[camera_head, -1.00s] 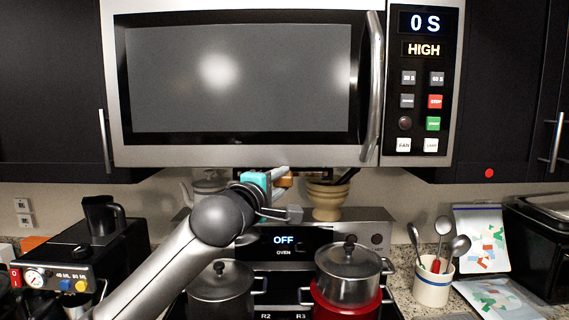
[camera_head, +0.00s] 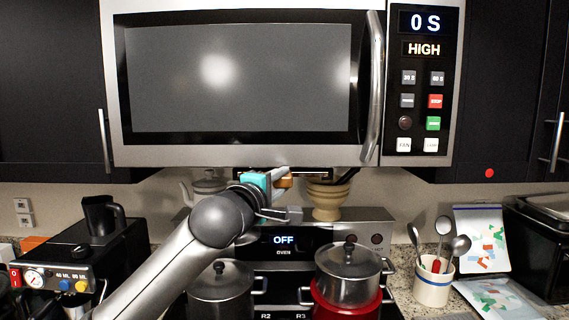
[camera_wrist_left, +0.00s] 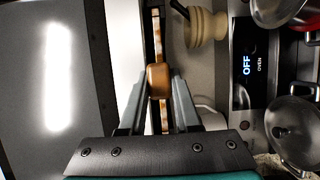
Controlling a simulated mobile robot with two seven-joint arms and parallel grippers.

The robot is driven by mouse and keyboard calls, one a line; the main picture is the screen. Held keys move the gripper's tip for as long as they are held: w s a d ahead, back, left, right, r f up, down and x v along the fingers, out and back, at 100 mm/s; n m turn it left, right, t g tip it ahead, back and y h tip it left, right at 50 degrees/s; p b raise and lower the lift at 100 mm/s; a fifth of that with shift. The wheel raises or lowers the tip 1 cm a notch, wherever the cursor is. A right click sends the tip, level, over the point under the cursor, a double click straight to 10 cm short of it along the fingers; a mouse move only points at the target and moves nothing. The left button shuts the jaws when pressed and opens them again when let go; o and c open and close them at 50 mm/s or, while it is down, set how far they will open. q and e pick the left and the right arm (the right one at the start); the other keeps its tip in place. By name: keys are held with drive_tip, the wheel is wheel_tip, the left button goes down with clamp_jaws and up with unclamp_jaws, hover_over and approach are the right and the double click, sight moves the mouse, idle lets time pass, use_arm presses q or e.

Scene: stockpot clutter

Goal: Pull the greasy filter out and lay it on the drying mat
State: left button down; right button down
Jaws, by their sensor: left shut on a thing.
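The greasy filter (camera_wrist_left: 156,38) shows in the left wrist view as a thin, edge-on strip with orange-brown stains, beside the microwave's underside. Its brown tab (camera_wrist_left: 159,82) is between my left gripper's fingers. In the head view the tab (camera_head: 285,182) is just under the microwave's lower edge, and the filter's front edge (camera_head: 312,173) shows as a narrow dark strip there. My left gripper (camera_head: 279,184) is shut on the tab; it also shows in the left wrist view (camera_wrist_left: 159,95). Most of the filter is hidden. I cannot make out a drying mat. My right gripper is not in view.
The microwave (camera_head: 240,155) hangs directly above the gripper. Below are a lidded pot (camera_head: 220,288), a steel pot (camera_head: 347,275) and a tan mortar (camera_head: 328,204). A utensil crock (camera_head: 432,288) and patterned sheets (camera_head: 480,240) stand at the right.

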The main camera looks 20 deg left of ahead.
use_arm(q)
drive_tip(key=shift+s+d, duration=0.25)
drive_tip(key=shift+s, duration=0.7)
drive_tip(key=shift+s+d, duration=0.25)
drive_tip(key=shift+s, duration=0.65)
